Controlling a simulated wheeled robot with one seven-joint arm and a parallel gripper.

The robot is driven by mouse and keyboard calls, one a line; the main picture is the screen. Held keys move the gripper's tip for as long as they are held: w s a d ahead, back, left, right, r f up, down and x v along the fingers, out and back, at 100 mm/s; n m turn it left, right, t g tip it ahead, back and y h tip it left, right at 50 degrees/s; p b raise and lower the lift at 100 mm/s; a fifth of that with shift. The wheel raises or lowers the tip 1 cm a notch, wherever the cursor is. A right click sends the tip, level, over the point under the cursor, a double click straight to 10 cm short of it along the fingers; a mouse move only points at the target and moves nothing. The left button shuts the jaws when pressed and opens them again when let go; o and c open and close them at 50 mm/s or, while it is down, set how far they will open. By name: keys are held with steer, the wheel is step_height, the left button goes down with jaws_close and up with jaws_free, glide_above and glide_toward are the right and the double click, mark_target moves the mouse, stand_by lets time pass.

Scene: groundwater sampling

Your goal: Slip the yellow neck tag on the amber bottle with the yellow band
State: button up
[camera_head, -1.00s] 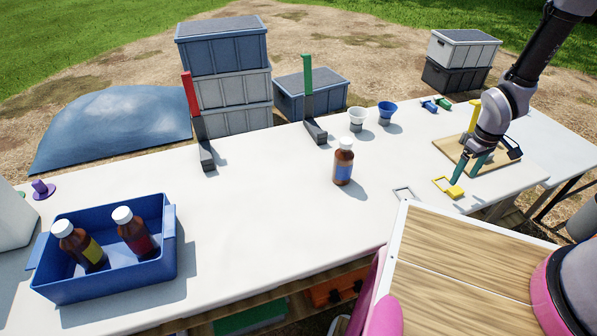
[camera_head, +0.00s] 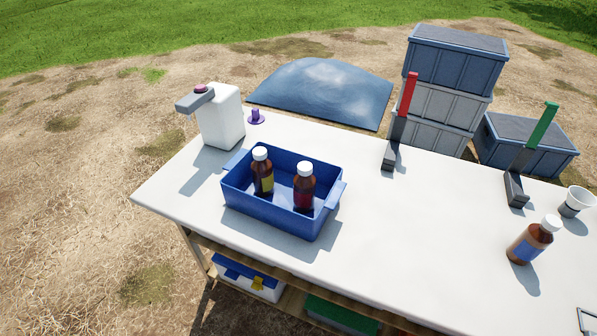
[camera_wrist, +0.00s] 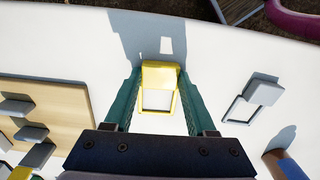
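The yellow neck tag (camera_wrist: 159,75) lies between the two teal fingers of my gripper (camera_wrist: 160,78) in the wrist view. The fingertips meet the sides of its solid block, and its open loop points toward my palm. The tag is at or close to the white tabletop. The amber bottle with the yellow band (camera_head: 262,174) stands upright with a white cap in the left part of the blue crate (camera_head: 270,213). An amber bottle with a red band (camera_head: 304,188) stands beside it. My gripper is outside the head view.
A blue-banded amber bottle (camera_head: 529,243) stands at the right of the table. Red (camera_head: 408,93) and green (camera_head: 542,125) uprights rise along the back edge. A white dispenser (camera_head: 222,120) stands behind the crate. A grey tag (camera_wrist: 262,91) lies right of my gripper.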

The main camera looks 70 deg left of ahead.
steer(key=shift+c, duration=0.3)
steer(key=shift+r, duration=3)
steer(key=shift+d, duration=0.1)
